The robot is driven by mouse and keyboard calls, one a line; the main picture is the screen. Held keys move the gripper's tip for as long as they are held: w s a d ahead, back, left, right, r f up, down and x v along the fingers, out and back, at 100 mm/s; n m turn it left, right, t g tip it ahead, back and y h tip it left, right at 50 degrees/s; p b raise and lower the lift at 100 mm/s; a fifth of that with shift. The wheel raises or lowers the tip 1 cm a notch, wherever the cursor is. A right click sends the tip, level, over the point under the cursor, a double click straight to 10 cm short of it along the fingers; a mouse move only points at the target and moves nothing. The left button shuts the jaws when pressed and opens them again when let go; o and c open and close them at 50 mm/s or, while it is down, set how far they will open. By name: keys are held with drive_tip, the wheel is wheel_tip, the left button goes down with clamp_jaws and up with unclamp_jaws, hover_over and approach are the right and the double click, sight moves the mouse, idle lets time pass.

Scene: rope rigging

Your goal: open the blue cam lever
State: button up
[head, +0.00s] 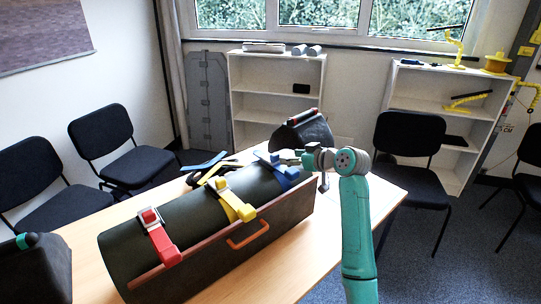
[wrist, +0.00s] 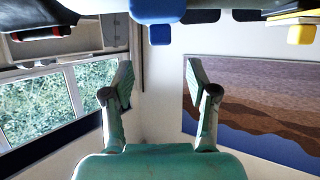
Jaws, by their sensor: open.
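The blue cam lever (head: 284,174) sits on a strap near the right end of a dark green cylinder (head: 130,246) on the table. My gripper (head: 291,157) is close beside the lever in the head view, at its upper right. The picture does not show clearly whether they touch. In the wrist view my gripper (wrist: 159,82) is open, with nothing between its fingers. A blue block (wrist: 159,34) hangs from the top edge there, ahead of the fingers and apart from them. The strap's far side is hidden.
A yellow lever (head: 233,202) and a red lever (head: 158,238) sit farther left on the cylinder. An orange handle (head: 248,236) sticks out in front. A dark block with a red top (head: 302,134) stands behind my gripper. Chairs and shelves (head: 277,84) stand around the table.

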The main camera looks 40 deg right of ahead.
sight(277, 156)
drive_tip(key=x, duration=0.9)
drive_tip(key=shift+w+f, duration=0.15)
drive_tip(key=shift+w, duration=0.15)
clamp_jaws()
